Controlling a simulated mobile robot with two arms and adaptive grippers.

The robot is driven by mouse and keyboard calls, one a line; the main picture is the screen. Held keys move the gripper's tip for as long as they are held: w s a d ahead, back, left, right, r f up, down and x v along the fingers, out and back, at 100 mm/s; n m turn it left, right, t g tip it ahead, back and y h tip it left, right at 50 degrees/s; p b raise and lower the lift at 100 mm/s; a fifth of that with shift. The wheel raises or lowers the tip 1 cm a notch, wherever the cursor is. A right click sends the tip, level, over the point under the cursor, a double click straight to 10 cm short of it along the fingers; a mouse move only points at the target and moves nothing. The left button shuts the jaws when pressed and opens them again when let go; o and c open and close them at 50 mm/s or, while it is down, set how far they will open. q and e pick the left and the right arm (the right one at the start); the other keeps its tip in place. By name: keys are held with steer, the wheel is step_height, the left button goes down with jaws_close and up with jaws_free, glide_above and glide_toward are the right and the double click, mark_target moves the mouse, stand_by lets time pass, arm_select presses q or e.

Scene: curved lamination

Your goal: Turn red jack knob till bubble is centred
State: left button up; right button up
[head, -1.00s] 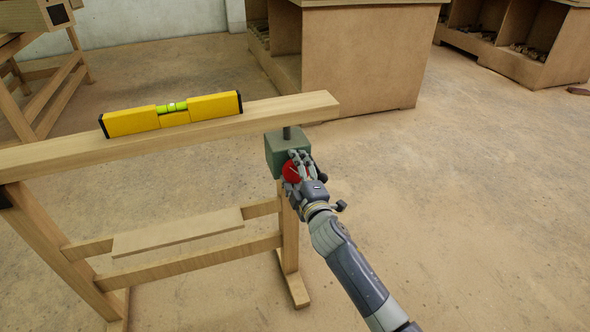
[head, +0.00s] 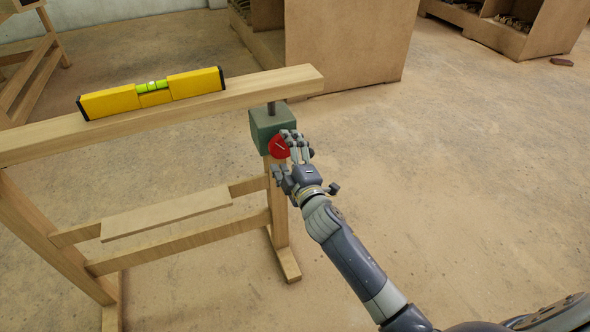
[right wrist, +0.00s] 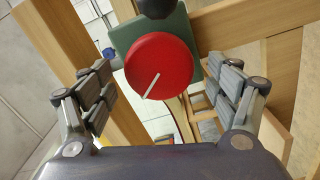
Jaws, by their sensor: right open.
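The red knob (head: 279,148) is on the front of the green jack (head: 271,129), under the right end of the wooden beam (head: 290,82). The right wrist view shows the knob (right wrist: 159,66) face-on, with a white line pointing down and to the left. My right gripper (head: 291,152) is open at the knob. Its fingers stand on either side of the knob, apart from it, in the wrist view. A yellow spirit level (head: 152,93) lies on the beam. Its green vial (head: 153,86) is too small to place the bubble surely. My left gripper is out of view.
The beam rests on a wooden trestle (head: 180,242) with a board (head: 166,212) across its lower rails. Large brown bins (head: 346,45) stand behind.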

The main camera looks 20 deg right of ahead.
steer(key=s, duration=0.8)
steer(key=shift+s+d, duration=0.15)
steer(key=shift+s, duration=0.25)
